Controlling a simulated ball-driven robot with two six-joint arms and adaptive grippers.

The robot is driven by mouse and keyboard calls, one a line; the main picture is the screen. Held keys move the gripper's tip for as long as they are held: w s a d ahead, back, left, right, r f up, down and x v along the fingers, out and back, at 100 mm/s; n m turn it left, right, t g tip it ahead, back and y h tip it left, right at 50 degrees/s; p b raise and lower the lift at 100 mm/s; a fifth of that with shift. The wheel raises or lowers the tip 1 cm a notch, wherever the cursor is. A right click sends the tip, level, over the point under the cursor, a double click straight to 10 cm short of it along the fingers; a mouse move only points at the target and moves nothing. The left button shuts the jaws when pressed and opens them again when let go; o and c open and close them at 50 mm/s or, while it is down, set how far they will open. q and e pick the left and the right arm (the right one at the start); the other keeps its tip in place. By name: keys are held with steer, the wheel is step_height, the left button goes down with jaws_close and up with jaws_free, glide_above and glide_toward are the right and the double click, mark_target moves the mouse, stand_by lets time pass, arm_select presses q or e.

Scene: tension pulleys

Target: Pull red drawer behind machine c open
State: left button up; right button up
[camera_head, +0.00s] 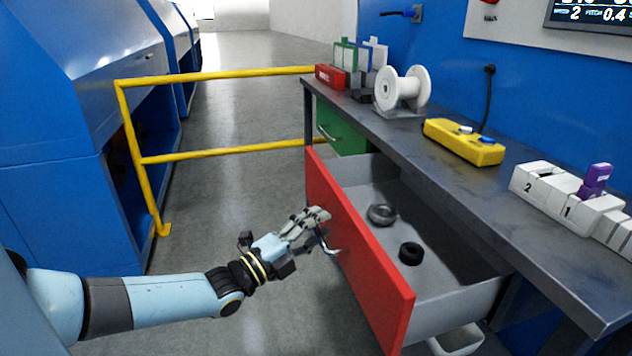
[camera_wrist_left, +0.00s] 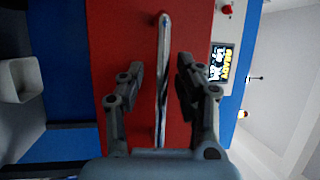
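The red drawer (camera_head: 375,268) under the grey bench stands pulled out, its grey inside showing. A dark grey ring (camera_head: 382,214) and a black ring (camera_head: 411,253) lie in it. In the wrist view the red front (camera_wrist_left: 188,25) fills the middle, with its silver bar handle (camera_wrist_left: 164,35) running up the picture. My left gripper (camera_head: 318,230) is at the front's outer face by the handle. In the wrist view its fingers (camera_wrist_left: 160,82) stand apart on either side of the handle, with gaps showing. My right gripper is not in view.
A green drawer (camera_head: 342,132) sits shut beyond the red one. A yellow control box (camera_head: 463,141), white spool (camera_head: 402,89) and numbered white blocks (camera_head: 566,197) stand on the bench (camera_head: 440,165). A yellow rail (camera_head: 220,155) is behind; floor left of the drawer is clear.

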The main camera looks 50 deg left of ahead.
arm_select(q)
steer(key=s+f, duration=0.2)
steer(key=s, duration=1)
steer(key=shift+w, duration=0.1)
